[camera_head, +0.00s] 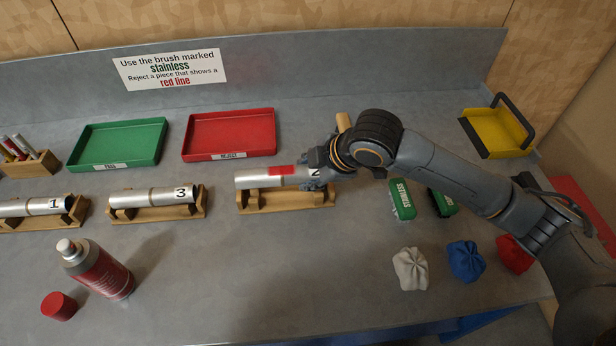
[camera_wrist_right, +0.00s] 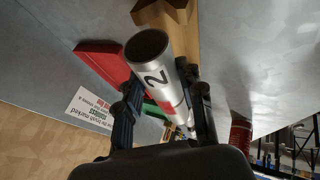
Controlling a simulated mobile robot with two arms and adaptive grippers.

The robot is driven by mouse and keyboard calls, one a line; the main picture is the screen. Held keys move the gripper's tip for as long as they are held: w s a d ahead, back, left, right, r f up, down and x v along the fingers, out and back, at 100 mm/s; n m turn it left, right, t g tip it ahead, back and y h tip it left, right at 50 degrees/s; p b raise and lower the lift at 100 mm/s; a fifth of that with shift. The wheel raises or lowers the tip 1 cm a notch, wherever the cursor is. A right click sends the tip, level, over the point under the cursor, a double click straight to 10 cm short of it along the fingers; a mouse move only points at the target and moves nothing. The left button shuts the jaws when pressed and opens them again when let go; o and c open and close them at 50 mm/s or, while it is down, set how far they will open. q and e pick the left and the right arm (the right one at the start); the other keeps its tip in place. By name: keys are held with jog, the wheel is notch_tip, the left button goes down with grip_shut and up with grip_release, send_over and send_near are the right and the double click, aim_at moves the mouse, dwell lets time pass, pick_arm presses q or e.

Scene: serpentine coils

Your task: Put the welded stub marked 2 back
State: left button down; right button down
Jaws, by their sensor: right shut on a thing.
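The welded stub marked 2 (camera_head: 252,180) is a silver tube with a red patch on it. In the right wrist view the stub (camera_wrist_right: 147,62) shows its dark open end, the 2 and some red. My right gripper (camera_head: 318,170) is shut on the stub near its numbered end. The stub lies lengthwise along its wooden cradle (camera_head: 287,203), at or just above it; I cannot tell whether it touches. The fingers flank the tube in the right wrist view. My left gripper is not in view.
Stubs marked 3 (camera_head: 150,197) and 1 (camera_head: 35,207) lie in cradles to the left. A green tray (camera_head: 118,145) and a red reject tray (camera_head: 230,135) stand behind. A spray can (camera_head: 100,272), brushes (camera_head: 403,200) and cloths (camera_head: 411,268) stand around; the front middle is clear.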

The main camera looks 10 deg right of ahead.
jog(key=shift+w+f, duration=0.85)
jog(key=shift+f, duration=0.1)
notch_tip(320, 180, down, 2)
jog(key=shift+f+p, duration=0.1)
jog(key=shift+p, duration=0.55)
jog(key=shift+f, duration=0.45)
jog(key=shift+f, duration=0.35)
jog(key=c, duration=0.8)
grip_release()
jog(key=shift+d, duration=0.1)
